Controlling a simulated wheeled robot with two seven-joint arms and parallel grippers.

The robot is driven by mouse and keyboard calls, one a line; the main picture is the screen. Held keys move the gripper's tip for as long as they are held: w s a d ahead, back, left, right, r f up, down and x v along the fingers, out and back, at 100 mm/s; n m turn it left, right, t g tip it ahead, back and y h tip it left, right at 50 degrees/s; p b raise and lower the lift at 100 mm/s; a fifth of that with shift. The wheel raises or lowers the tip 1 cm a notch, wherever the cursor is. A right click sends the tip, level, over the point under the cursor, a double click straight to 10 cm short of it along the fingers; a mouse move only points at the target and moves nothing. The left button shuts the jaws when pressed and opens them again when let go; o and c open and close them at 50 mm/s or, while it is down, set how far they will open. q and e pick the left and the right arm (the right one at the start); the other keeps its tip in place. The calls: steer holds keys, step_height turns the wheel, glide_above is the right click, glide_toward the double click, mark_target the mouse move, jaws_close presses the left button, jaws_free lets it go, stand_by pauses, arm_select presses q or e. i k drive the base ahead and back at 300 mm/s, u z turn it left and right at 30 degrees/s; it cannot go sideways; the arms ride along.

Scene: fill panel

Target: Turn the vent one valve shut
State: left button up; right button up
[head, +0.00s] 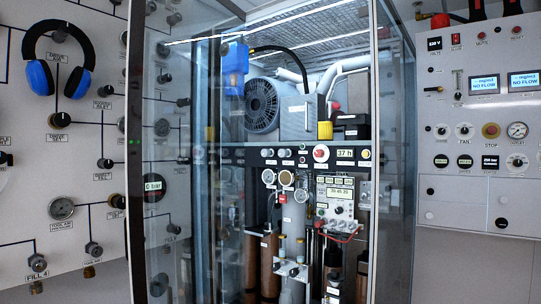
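The left wall panel (25,180) carries several dark valve knobs joined by black lines. A round dark knob (60,120) sits at its upper middle with a small label below it. Other knobs (106,163) and (117,201) sit to its right, nearer the cabinet. The small labels are too blurred for me to tell which knob is the vent one valve, or whether it is open or shut. Neither of my grippers is in view.
Blue and black headphones (73,83) hang on the left panel. A glass-sided cabinet (373,120) with a compressor (262,106) and cylinders stands in the middle. A right panel (465,140) holds displays, gauges and a stop button (491,130).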

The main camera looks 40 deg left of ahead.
mark_target(265, 153)
steer(key=u, duration=1.25)
